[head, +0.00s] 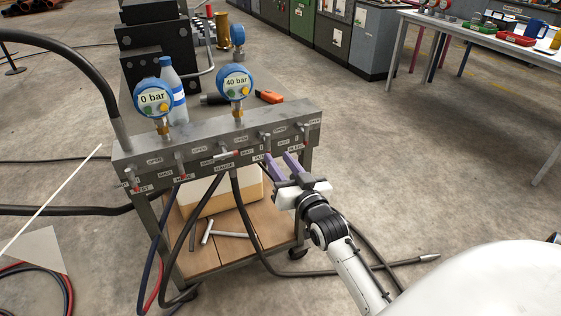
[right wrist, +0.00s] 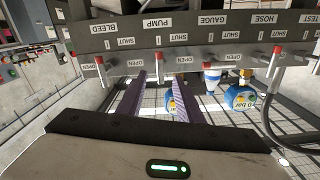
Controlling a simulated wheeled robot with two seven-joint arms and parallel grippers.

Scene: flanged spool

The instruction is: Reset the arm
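My right gripper (head: 284,164) reaches in from the lower right in the head view, its two purple fingers just in front of the right part of the grey valve manifold (head: 215,140). Small red-capped valve handles, such as one in the right wrist view (right wrist: 100,61), line the manifold above and beside the fingers. I cannot tell whether a finger touches the manifold. My left gripper is not in view.
Two blue gauges stand on the manifold: one reads 0 bar (head: 152,98), the other 40 bar (head: 236,82). Behind are a bottle (head: 173,88), an orange-handled tool (head: 269,97) and a gold flanged spool (head: 222,31). Black hoses hang below. Floor at right is open.

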